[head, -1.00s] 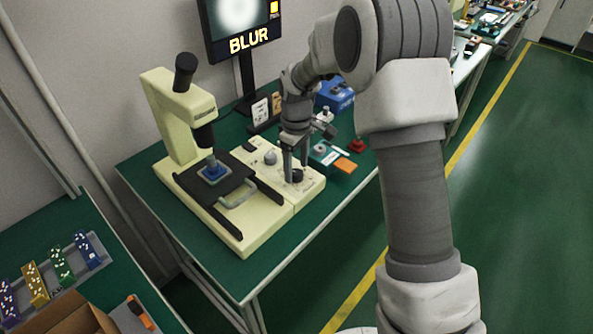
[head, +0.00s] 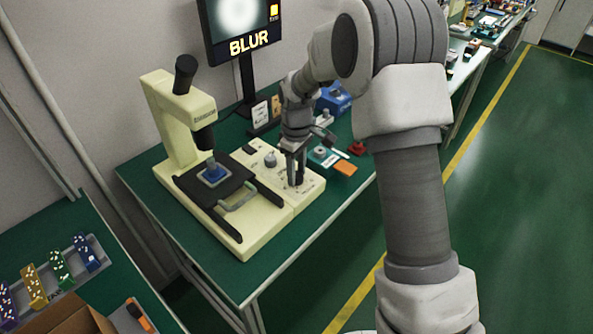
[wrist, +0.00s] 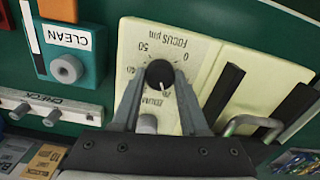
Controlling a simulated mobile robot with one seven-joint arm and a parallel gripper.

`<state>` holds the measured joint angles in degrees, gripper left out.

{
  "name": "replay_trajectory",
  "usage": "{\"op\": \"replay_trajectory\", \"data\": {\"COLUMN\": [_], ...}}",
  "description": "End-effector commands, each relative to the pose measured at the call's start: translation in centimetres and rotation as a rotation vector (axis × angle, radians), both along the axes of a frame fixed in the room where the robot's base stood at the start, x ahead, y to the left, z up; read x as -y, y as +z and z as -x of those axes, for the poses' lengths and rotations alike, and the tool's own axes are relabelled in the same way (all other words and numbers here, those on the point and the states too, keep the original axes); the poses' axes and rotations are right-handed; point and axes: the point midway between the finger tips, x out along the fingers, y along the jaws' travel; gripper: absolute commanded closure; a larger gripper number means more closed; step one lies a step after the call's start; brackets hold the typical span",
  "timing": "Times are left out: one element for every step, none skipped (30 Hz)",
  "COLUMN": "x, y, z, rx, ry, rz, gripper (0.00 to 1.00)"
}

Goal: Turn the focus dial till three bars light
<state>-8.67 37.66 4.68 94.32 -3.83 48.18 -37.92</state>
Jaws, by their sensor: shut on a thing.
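The black focus dial (wrist: 159,73) sits on the cream panel (wrist: 190,45), with a printed FOCUS scale around it. Its white pointer mark faces down in the wrist view, near a figure that looks like 20. My gripper (wrist: 160,78) is shut on the dial, one finger on each side. In the head view my gripper (head: 297,180) reaches down to the panel and mostly hides the dial.
The cream microscope (head: 175,125) stands left of my gripper, with a blue piece (head: 214,173) on its black stage. A grey knob (head: 270,159) is close by on the panel.

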Motion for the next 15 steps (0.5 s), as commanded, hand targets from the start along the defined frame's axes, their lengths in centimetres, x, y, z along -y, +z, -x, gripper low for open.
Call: {"op": "replay_trajectory", "data": {"x": [-0.01,0.00,-0.01,0.00,0.00,0.00,0.00,0.00,-0.01,-0.02,-0.04,-0.06,-0.07,-0.08,-0.06], "y": [0.05,0.05,0.06,0.07,0.08,0.09,0.10,0.11,0.12,0.13,0.14,0.15,0.16,0.17,0.18], "z": [-0.01,-0.01,-0.01,-0.01,-0.01,-0.01,-0.01,-0.01,-0.01,0.00,0.00,0.01,0.01,0.02,0.02], "rx": [0.000,0.000,0.000,0.000,0.000,0.000,0.000,0.000,0.000,0.000,0.000,0.000,-0.001,-0.001,0.000], "ry": [-0.003,-0.006,-0.011,-0.016,-0.023,-0.034,-0.046,-0.058,-0.077,-0.093,-0.111,-0.138,-0.160,-0.183,-0.216], "rz": [0.000,0.000,0.000,0.000,0.000,0.000,0.000,0.000,0.000,0.000,0.000,0.000,-0.001,-0.001,0.000], "gripper": [1.00,1.00,1.00,1.00,1.00,1.00,1.00,1.00,1.00,1.00,1.00,1.00,1.00,1.00,1.00]}}
